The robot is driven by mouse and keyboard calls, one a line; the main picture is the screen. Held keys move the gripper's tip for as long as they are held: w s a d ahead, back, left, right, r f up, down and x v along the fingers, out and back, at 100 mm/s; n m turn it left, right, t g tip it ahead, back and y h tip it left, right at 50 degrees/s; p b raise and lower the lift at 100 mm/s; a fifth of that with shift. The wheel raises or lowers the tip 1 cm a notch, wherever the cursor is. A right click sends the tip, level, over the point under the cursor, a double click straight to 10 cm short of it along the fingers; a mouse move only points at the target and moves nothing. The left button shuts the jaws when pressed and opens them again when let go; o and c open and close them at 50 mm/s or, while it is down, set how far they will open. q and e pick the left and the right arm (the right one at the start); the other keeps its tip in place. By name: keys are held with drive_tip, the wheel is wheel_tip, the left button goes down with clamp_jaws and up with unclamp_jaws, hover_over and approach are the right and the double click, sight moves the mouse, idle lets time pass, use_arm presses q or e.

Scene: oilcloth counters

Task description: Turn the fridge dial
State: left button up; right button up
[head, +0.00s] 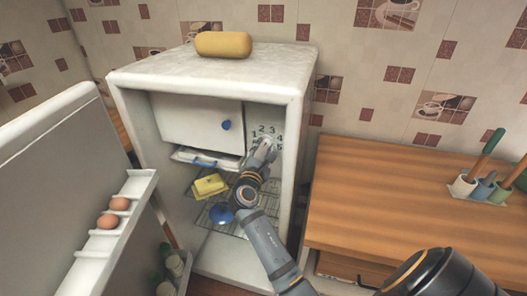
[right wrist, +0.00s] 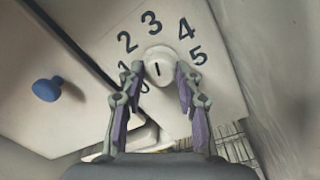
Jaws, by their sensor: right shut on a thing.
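The fridge (head: 205,76) stands open, its door (head: 70,190) swung out to the left. The white dial (right wrist: 159,57) with a dark pointer line sits on a panel (head: 267,118) at the upper right inside, ringed by black numbers. The right wrist view shows 1 to 5, and part of a 0 low on the left. The pointer line points up, roughly toward the 3. My right gripper (right wrist: 155,78) has its fingers on either side of the dial, shut on it. In the head view my right gripper (head: 263,147) covers much of the dial. My left gripper is not in view.
The freezer flap (head: 195,125) with a blue knob (head: 226,125) is closed beside the dial. A yellow packet (head: 210,186) and a blue lid (head: 221,214) are on wire shelves below. Eggs (head: 108,221) sit in the door rack. A wooden counter (head: 410,190) is at the right.

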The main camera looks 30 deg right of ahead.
idle(0.4)
drive_tip(key=o, duration=1.1)
drive_tip(key=shift+o, duration=0.2)
drive_tip(key=shift+r, duration=0.35)
wheel_tip(320, 180, up, 9)
drive_tip(key=shift+r, duration=0.2)
drive_tip(key=shift+f, duration=0.1)
